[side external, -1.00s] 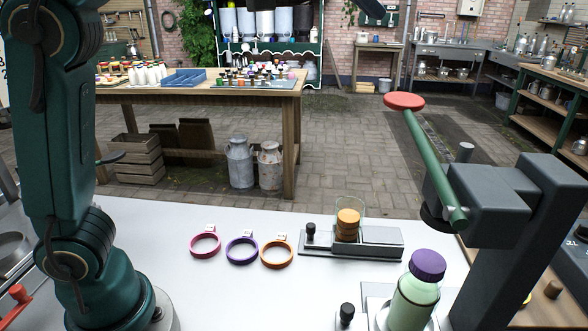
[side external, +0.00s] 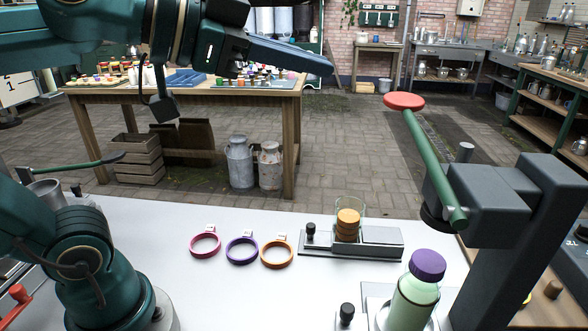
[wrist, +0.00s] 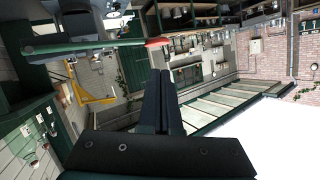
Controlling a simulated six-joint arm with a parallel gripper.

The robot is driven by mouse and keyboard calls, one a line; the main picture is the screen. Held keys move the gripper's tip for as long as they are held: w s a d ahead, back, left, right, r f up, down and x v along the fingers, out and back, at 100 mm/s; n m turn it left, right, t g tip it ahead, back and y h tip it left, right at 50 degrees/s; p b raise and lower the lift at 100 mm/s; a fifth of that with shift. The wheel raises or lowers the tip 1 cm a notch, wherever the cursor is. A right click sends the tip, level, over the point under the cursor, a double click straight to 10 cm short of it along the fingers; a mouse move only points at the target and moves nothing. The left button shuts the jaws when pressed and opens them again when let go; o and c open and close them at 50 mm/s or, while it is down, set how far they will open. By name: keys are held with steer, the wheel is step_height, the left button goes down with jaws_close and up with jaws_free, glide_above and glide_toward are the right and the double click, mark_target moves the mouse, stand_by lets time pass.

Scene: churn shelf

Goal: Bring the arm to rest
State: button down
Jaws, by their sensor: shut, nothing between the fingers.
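My gripper (side external: 326,66) is raised high above the white worktop (side external: 200,290), and its fingers point to the right in the side view. The fingers lie together and hold nothing. In the wrist view the closed fingers (wrist: 160,76) run up the middle of the picture, with the room beyond tilted. My gripper touches nothing on the worktop. My arm's upper part stretches across the top left of the side view.
Pink (side external: 205,245), purple (side external: 242,251) and orange (side external: 277,254) rings lie on the worktop. A glass with orange discs (side external: 347,222) stands in a grey fixture (side external: 385,241). A purple-capped green bottle (side external: 414,295) stands below a press with a red-knobbed lever (side external: 404,101).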

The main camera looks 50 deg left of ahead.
steer(key=s+a+f+n+g+y, duration=0.1)
steer(key=s+a+f+n+g, duration=0.1)
steer(key=f, duration=0.7)
steer(key=s+a+f+n+g+y, duration=0.2)
steer(key=s+f+n+g, duration=0.2)
steer(key=s+f, duration=0.5)
steer(key=f+g, duration=0.1)
steer(key=g, duration=0.1)
steer(key=shift+a+f+g+y, duration=0.15)
steer(key=shift+g+y, duration=0.15)
